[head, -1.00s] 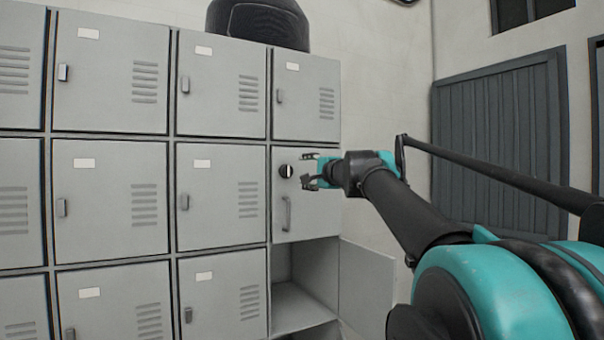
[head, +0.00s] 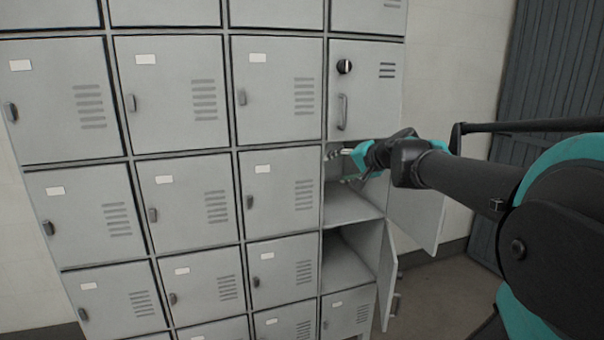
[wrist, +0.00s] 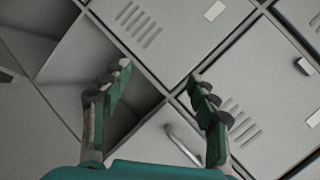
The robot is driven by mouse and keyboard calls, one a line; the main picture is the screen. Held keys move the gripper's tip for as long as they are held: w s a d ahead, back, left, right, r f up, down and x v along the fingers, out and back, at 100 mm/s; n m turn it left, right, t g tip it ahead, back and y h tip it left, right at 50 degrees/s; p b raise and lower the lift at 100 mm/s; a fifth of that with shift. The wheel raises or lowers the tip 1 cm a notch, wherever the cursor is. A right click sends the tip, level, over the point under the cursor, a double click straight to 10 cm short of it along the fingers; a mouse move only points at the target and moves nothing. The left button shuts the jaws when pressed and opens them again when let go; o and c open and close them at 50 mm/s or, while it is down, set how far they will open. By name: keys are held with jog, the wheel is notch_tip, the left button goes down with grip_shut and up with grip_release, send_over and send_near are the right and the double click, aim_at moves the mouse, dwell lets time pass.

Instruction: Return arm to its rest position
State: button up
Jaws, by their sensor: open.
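My gripper (head: 345,165) is at the end of my black and teal arm, in front of an open locker compartment (head: 345,208) in the right column of the head view. In the wrist view its two fingers (wrist: 160,100) are spread apart with nothing between them. The bar handle also shows in the wrist view (wrist: 182,145), below and between the fingers.
A second open compartment (head: 345,262) lies below the first. Two open doors stick out at the right, an upper one (head: 418,215) and a lower one (head: 387,275). Closed grey lockers (head: 190,95) fill the left. Some floor (head: 440,300) is clear at the lower right.

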jog(key=s+f+n+g+h, duration=0.1)
jog(key=s+f, duration=0.3)
jog(key=f, duration=0.3)
jog(key=s+d+f+n+g+h, duration=0.1)
jog(key=s+f+n+g, duration=0.1)
jog(key=s+f, duration=0.35)
jog(key=s+f+n+g+h, duration=0.1)
jog(key=s+f, duration=0.1)
jog(key=f, duration=0.7)
jog(key=s+d+f+n+g+h, duration=0.1)
jog(key=s+d+f+h, duration=0.1)
jog(key=s+f, duration=0.4)
jog(key=s+d+f+n+g+h, duration=0.1)
jog(key=s+d+f, duration=0.4)
jog(key=s+f, duration=0.1)
jog(key=shift+s+f+g+h, duration=0.25)
jog(key=shift+s+g+h, duration=0.05)
jog(key=shift+s+h, duration=0.1)
jog(key=shift+w, duration=0.1)
